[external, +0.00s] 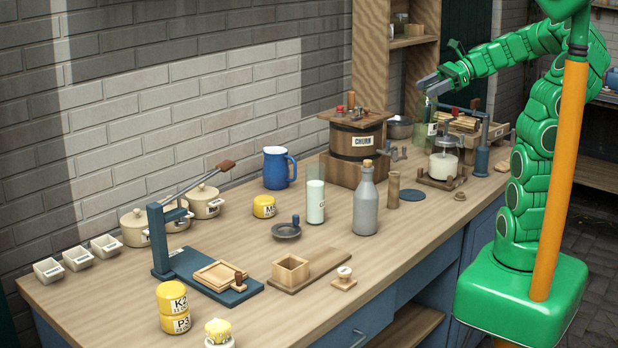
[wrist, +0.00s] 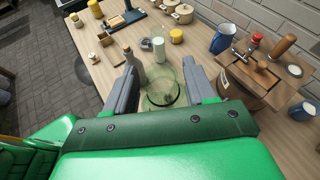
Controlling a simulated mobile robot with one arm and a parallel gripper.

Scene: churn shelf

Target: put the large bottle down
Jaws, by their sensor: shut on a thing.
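My gripper (external: 432,88) is shut on a clear, green-tinted large bottle (external: 424,132) at the back right of the workbench. In the wrist view the bottle (wrist: 163,92) is seen from above between the two grey fingers. It hangs roughly upright below the fingers, right of the wooden churn. Its lower end is hard to make out, so I cannot tell whether it touches the bench. A grey corked bottle (external: 367,205) stands upright on the workbench (external: 330,235), apart from my gripper.
The wooden churn (external: 357,140) stands left of the held bottle. A glass jar with white contents (external: 443,164) and a blue lever stand (external: 482,155) are close by on the right. A blue mug (external: 277,168) and a tall milk glass (external: 315,200) stand farther left.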

